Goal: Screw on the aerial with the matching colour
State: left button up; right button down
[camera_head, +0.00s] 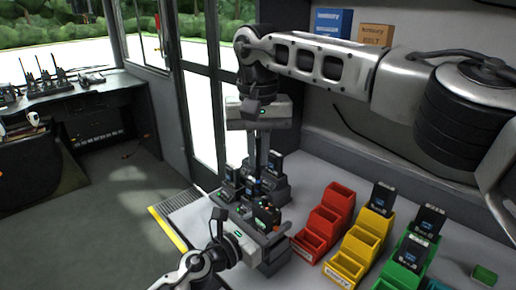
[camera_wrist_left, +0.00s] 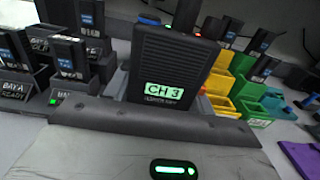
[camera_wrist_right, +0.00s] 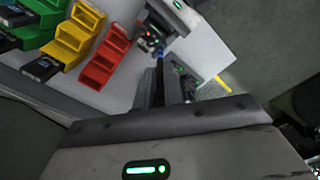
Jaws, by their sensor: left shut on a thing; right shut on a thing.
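A black handheld radio (camera_wrist_left: 172,62) with a lit green "CH 3" screen is in my left gripper (camera_wrist_left: 165,108). In the head view my left gripper (camera_head: 244,240) holds it low at the bench's left part. My right gripper (camera_head: 262,160) points down close above the radio area and is shut on a thin dark thing, apparently an aerial (camera_wrist_right: 159,76). A small blue spot shows near its far end in the right wrist view.
Red bins (camera_head: 328,215), yellow bins (camera_head: 362,245) and green bins (camera_head: 412,260) stand to the right, some holding dark radios. Dark charger docks (camera_wrist_left: 85,75) with radios stand at the left of the left wrist view. Boxes (camera_head: 333,22) sit on a shelf behind.

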jog(key=shift+f, duration=0.3)
